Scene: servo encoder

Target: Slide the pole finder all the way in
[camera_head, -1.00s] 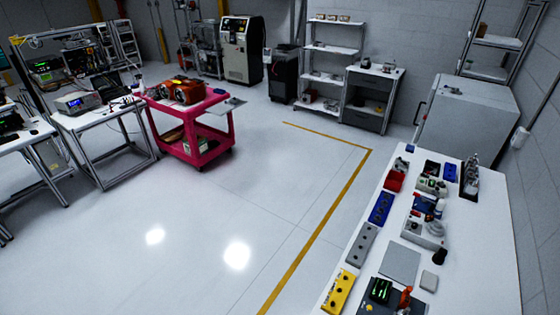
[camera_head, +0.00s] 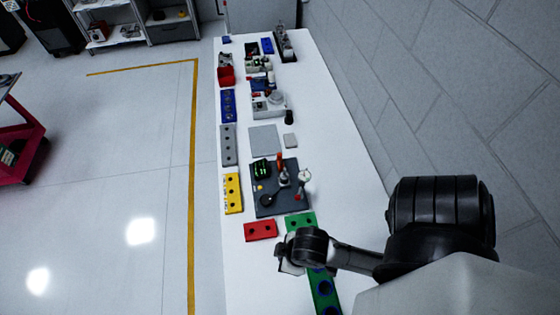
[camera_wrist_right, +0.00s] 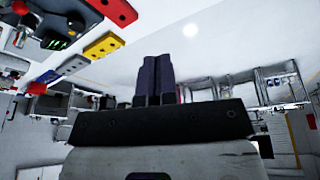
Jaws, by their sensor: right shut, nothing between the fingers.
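A dark board (camera_head: 266,207) on the white bench carries a black device with a green display (camera_head: 262,169), an upright piece with an orange-red top (camera_head: 281,163), a black round-ended part (camera_head: 268,196) and a pale knob-like part (camera_head: 304,175). I cannot tell which of these is the pole finder or how far in it sits. My right gripper (camera_head: 285,262) is over the near bench, in front of the board and apart from it. In the right wrist view its dark fingers (camera_wrist_right: 157,60) are shut and empty. My left gripper is out of view.
A red block (camera_head: 260,230), a green block (camera_head: 300,221) and a longer green strip (camera_head: 325,293) lie near my right gripper. A yellow block (camera_head: 233,194) stands left of the board. Several parts line the bench farther back. The wall is right; bare bench (camera_head: 335,140) lies right of the board.

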